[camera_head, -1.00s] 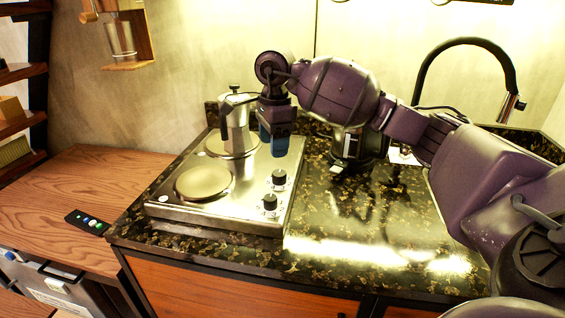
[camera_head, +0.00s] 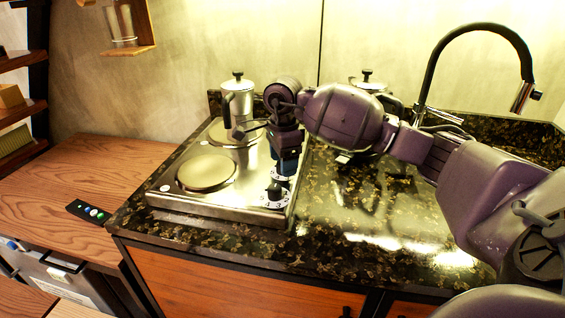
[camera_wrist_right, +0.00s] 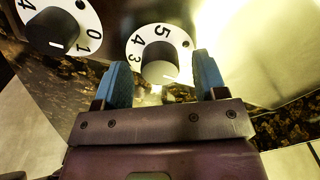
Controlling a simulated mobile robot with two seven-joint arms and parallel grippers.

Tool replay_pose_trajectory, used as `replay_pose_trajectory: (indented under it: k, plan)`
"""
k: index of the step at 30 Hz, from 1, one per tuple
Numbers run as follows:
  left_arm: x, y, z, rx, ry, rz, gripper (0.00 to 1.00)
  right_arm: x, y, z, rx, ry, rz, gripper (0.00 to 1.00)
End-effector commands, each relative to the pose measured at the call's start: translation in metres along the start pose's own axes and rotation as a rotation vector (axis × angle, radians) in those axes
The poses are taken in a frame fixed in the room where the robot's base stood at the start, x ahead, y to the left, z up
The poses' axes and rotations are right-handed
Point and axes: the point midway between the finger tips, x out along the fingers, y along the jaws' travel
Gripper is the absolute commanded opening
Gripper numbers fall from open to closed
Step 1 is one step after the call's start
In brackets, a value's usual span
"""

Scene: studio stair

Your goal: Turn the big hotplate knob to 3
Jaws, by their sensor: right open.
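The steel hotplate (camera_head: 230,208) sits on the dark counter, with two black knobs at its right side. My right gripper (camera_head: 287,165) is open above the rear knob and partly hides it. The front knob (camera_head: 273,192) is clear of it. In the right wrist view, one knob (camera_wrist_right: 158,62) on a white dial lies between the two blue fingertips (camera_wrist_right: 158,75), with a gap on both sides. Its dial shows 3, 4 and 5; I cannot tell its exact setting. My left gripper is not in view.
A moka pot (camera_head: 238,100) stands on the rear plate. The front plate (camera_head: 206,172) is bare. A black tap (camera_head: 480,32) rises at right, and another lidded pot (camera_head: 367,83) stands behind my arm. A remote (camera_head: 88,211) lies on the wooden surface.

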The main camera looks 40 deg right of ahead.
Motion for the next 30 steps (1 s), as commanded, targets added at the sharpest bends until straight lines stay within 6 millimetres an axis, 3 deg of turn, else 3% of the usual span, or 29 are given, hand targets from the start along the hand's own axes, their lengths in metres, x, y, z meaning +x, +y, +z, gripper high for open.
replay_pose_trajectory:
  k: [12,22,30]
  plan:
    - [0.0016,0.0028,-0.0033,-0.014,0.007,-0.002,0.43,0.0066,0.0001,-0.0001,0.000,-0.001,0.000,0.65]
    - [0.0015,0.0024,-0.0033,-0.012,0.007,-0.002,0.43,0.0064,0.0001,-0.0001,0.000,0.000,0.000,0.16]
    - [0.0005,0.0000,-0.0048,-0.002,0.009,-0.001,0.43,0.0055,0.0000,-0.0002,0.030,0.000,-0.001,0.16]
